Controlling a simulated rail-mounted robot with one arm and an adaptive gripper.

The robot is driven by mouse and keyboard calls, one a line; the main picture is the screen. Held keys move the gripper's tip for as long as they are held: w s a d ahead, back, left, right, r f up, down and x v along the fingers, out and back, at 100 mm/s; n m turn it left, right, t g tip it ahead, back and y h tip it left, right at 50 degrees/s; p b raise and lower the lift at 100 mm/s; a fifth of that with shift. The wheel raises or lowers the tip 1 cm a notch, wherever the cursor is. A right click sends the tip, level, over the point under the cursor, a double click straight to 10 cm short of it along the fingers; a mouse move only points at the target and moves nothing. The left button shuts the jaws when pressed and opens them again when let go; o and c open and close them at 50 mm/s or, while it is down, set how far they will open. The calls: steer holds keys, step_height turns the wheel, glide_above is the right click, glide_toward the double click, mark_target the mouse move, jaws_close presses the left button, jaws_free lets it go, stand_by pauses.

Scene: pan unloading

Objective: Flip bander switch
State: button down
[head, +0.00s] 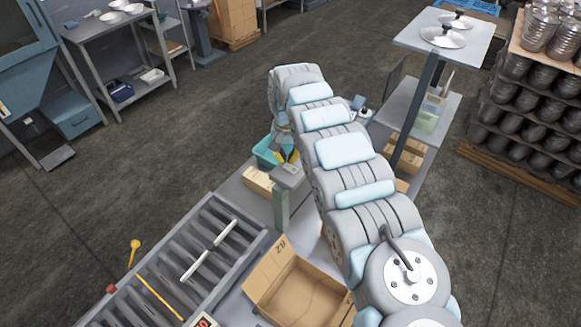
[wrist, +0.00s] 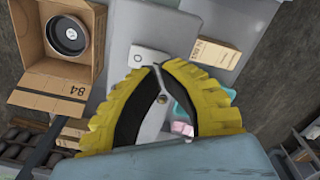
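A light box-shaped top (head: 289,173) stands on a grey-green post in the head view, close to my gripper. In the wrist view a pale plate with a small round mark (wrist: 148,57) lies just beyond my fingertips. It may be the same part and the bander switch, but I cannot tell which way any switch is set. My gripper (wrist: 160,68) has yellow ribbed fingers whose tips meet, with nothing seen between them. Contact with the pale plate cannot be made out. In the head view my arm hides most of the gripper (head: 284,156).
A small carton (head: 258,182) and a teal bin (head: 266,153) stand nearby. A slatted conveyor (head: 175,265) is at lower left, stacked pans (head: 520,100) at right.

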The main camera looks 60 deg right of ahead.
mark_target(287, 165)
steer(key=shift+f+b, duration=0.4)
steer(key=shift+f, duration=0.9)
stand_by(0.9)
steer(key=shift+r, duration=0.1)
steer(key=shift+r+p, duration=0.95)
steer(key=shift+r, duration=2.5)
steer(key=shift+f, duration=0.1)
